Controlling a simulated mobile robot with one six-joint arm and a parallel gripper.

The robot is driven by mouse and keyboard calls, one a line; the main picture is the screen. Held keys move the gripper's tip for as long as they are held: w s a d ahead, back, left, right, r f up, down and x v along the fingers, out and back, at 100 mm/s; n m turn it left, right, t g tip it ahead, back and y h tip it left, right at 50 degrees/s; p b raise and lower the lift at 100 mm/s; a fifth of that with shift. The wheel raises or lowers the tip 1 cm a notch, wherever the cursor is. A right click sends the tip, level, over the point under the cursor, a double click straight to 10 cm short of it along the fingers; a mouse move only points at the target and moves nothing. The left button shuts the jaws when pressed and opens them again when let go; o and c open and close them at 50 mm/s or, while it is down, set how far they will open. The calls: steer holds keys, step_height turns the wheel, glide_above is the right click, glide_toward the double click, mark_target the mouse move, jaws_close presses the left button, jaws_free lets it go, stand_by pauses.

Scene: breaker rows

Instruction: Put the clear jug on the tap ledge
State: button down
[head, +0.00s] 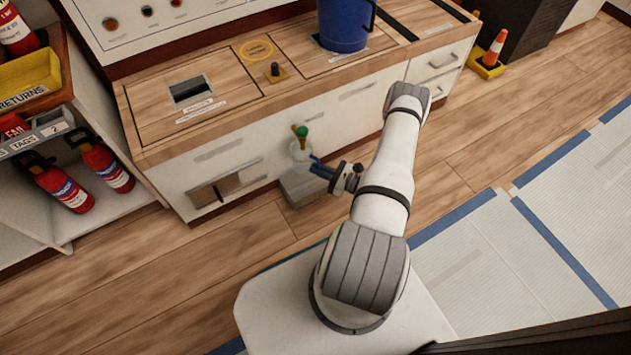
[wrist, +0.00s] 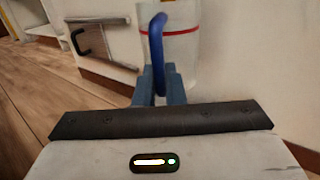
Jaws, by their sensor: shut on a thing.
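The clear jug (head: 299,152) has a blue handle and, in the wrist view (wrist: 186,62), a red band. My gripper (head: 317,168) is shut on the handle, and its blue fingers (wrist: 157,88) close around the handle's lower part. The jug looks upright, under the green-topped tap (head: 302,131) on the counter front. The tap ledge (head: 302,190), a pale grey block, stands out from the cabinet just below the jug.
A big blue container (head: 343,25) stands on the wooden counter (head: 150,115). Red extinguishers (head: 62,185) fill the shelf at left. An orange cone (head: 494,47) stands at back right.

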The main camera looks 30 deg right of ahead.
step_height(320, 180, down, 9)
steer(key=b, duration=0.4)
steer(key=shift+s+d, duration=0.1)
steer(key=shift+r, duration=0.15)
steer(key=c, duration=1.5)
jaws_free()
